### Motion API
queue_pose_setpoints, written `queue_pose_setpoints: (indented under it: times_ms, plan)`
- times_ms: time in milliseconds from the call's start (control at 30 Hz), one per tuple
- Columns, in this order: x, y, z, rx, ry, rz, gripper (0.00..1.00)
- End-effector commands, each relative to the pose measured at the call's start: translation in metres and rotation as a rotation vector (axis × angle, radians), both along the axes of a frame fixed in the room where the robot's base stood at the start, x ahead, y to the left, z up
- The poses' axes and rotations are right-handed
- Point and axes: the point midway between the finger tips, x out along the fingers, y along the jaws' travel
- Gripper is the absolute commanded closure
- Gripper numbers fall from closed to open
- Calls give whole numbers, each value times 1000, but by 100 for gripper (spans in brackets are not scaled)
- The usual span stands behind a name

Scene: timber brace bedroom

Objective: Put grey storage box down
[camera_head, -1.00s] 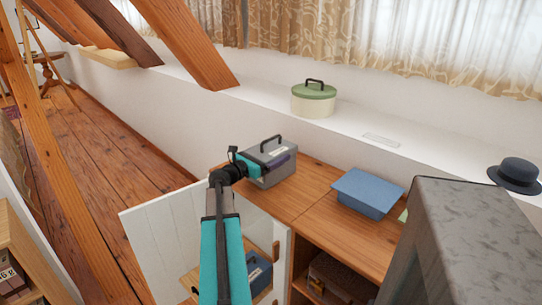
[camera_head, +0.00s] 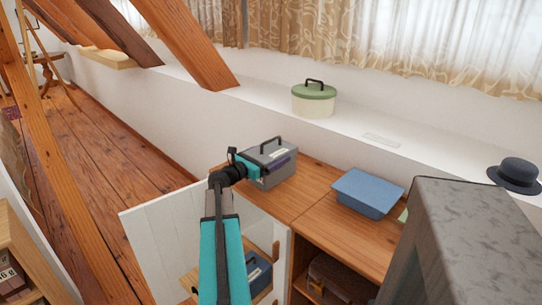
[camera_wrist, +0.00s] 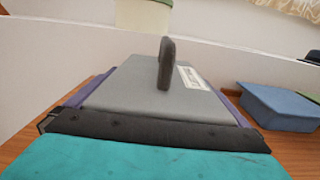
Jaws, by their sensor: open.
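The grey storage box (camera_head: 268,158) has a black top handle and a pale label. It stands upright on the left end of the wooden cabinet top (camera_head: 298,192). In the wrist view, the grey box (camera_wrist: 140,92) fills the middle, with its handle upright and the label to the right of it. My gripper (camera_head: 250,163) is at the box's left side in the head view. It is open, and its purple finger pads (camera_wrist: 232,108) show on both sides of the box. The fingertips are partly hidden by the box, and I cannot tell whether they touch it.
A blue box (camera_head: 368,192) stands to the right on the same cabinet top. A green-lidded cream pot (camera_head: 314,99) and a dark hat (camera_head: 515,175) are on the white ledge behind. An open white cabinet door (camera_head: 165,240) is below my arm.

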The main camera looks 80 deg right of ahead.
Motion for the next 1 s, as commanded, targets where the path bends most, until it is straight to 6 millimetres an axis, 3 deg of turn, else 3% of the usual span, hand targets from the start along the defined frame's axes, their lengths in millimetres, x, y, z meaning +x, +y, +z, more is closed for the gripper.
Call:
queue_pose_setpoints:
  times_ms: [700,1000]
  plan:
    - [49,88,0,0,0,2,0]
    - [57,102,0,0,0,0,0]
